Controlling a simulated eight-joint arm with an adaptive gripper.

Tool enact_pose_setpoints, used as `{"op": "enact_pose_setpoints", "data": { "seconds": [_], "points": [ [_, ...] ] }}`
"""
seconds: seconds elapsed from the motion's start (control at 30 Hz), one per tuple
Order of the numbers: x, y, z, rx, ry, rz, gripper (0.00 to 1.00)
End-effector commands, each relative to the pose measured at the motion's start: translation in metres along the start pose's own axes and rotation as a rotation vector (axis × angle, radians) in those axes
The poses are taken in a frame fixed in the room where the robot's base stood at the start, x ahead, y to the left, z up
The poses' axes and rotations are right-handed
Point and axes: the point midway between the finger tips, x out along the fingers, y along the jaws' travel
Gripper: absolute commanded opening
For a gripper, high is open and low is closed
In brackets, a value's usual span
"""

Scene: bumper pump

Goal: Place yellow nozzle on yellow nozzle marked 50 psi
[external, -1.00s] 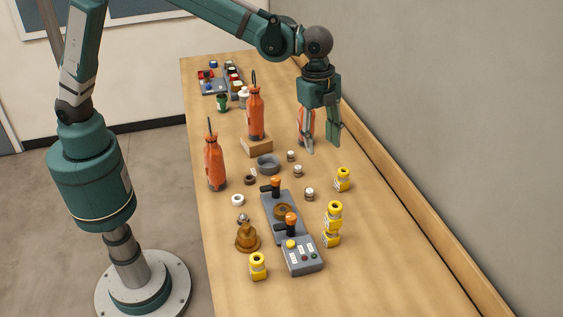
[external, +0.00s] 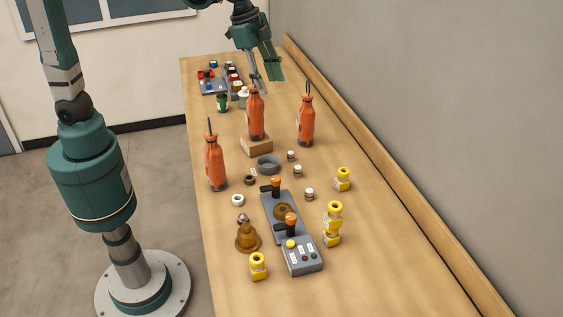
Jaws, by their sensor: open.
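Several yellow nozzles stand on the table. One yellow nozzle (external: 343,179) is alone at the right. Another yellow nozzle (external: 334,211) shows directly above a further yellow nozzle (external: 331,238) in the picture; I cannot tell for certain whether it is stacked on it or stands close behind. One more yellow nozzle (external: 258,266) stands alone at the front left. The psi markings are too small to read. My gripper (external: 267,82) is open and empty, at the far part of the table, well away from all the yellow nozzles. Its fingers point down.
A grey pump panel (external: 283,227) with orange-topped levers stands among the nozzles. Orange bottles stand at the left (external: 214,162), right (external: 306,122) and on a wooden block (external: 257,146). Small rings, caps and a brass bell-shaped piece (external: 247,237) lie nearby. The front right tabletop is clear.

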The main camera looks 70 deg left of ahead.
Motion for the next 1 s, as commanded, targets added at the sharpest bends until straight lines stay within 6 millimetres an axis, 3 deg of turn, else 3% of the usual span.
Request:
{"op": "enact_pose_setpoints", "data": {
  "seconds": [0.5,1.0],
  "points": [
    [-0.045,-0.005,0.117,-0.250,0.077,-0.073,0.42],
    [-0.062,0.010,0.223,-0.487,0.159,-0.140,0.42]
  ]
}}
